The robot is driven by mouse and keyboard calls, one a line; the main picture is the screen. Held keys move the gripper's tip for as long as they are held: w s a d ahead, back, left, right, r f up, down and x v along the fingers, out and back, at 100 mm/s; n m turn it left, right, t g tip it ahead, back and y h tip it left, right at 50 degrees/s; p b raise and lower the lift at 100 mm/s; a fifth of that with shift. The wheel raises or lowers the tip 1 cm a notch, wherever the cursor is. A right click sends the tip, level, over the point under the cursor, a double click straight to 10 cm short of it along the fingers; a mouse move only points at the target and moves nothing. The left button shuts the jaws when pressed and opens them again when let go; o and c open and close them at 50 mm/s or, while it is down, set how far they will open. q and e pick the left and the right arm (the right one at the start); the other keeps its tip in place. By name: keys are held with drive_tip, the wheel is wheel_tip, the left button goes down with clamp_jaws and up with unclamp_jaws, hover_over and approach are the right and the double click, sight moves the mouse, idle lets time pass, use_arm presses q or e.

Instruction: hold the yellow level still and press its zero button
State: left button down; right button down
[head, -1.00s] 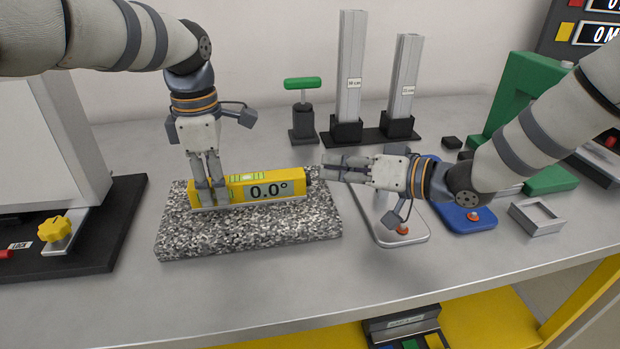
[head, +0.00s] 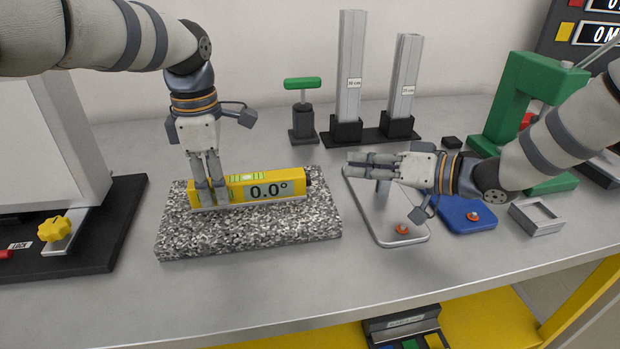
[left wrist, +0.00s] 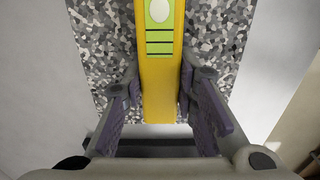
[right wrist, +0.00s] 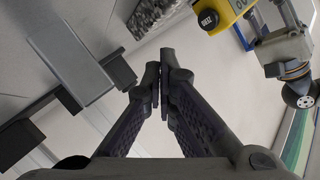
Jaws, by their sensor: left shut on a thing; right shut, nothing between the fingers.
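The yellow level (head: 288,188) lies flat on a speckled granite block (head: 250,236); its display reads 0.0°. My left gripper (head: 210,198) points down and is shut on the level's left part; the left wrist view shows a finger on each side of the yellow body (left wrist: 160,95). The dark zero button (right wrist: 208,19) is on the level's right end, facing my right gripper (head: 350,160). That gripper is shut and empty, held to the right of the level with a clear gap between. Its closed fingertips show in the right wrist view (right wrist: 160,88).
A grey tray-like plate (head: 400,238) and a blue one (head: 470,222) lie right of the block. Two tall metal columns (head: 349,75) and a green-handled tool (head: 303,110) stand behind. A green frame (head: 510,95) stands at right. The table front is clear.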

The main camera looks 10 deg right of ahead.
use_arm(q)
drive_tip(key=c, duration=1.2)
unclamp_jaws()
